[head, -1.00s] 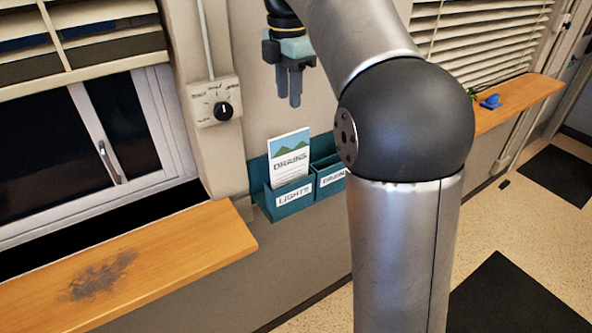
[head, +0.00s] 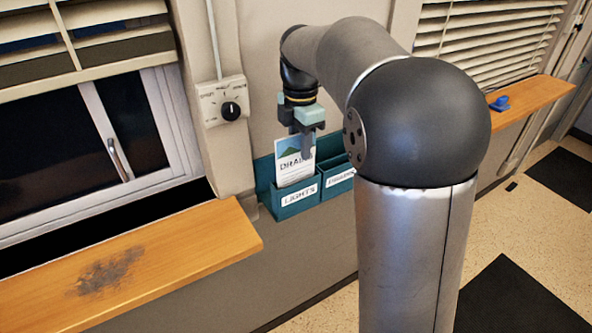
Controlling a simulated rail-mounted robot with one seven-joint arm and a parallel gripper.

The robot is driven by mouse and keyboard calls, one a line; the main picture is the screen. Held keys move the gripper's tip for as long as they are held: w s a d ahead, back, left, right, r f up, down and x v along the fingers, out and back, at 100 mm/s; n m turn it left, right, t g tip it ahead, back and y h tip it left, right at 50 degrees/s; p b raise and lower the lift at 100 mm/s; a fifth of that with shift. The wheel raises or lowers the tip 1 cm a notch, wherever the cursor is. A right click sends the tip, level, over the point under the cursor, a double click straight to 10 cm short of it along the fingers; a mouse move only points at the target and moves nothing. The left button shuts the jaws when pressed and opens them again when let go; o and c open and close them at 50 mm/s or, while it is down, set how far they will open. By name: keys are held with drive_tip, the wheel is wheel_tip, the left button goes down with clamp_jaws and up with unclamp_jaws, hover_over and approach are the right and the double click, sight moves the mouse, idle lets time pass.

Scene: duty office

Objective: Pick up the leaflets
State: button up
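The leaflets (head: 293,178) stand upright, leaning slightly, in the left pocket of a teal wall rack (head: 265,182). That pocket is labelled LIGHTS. The front leaflet is white with a green picture and a title that starts "DRA"; the rest of the title is covered. My gripper (head: 307,155) points down at the top right part of the leaflets, and its fingers overlap them in the picture. I cannot tell whether the fingers touch the leaflets or are around them, nor how far apart the fingers are.
The rack's right pocket (head: 338,181) has its own label and is partly hidden by my arm. A dial box (head: 222,102) is on the wall at upper left. A wooden sill (head: 190,246) with a dark stain is at lower left. A blue object (head: 500,104) lies on the right sill.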

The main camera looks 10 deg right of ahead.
drive_tip(key=shift+c, duration=0.3)
clamp_jaws()
drive_tip(key=shift+r, duration=0.1)
wheel_tip(320, 180, up, 18)
drive_tip(key=p, duration=0.1)
idle(0.3)
idle(0.4)
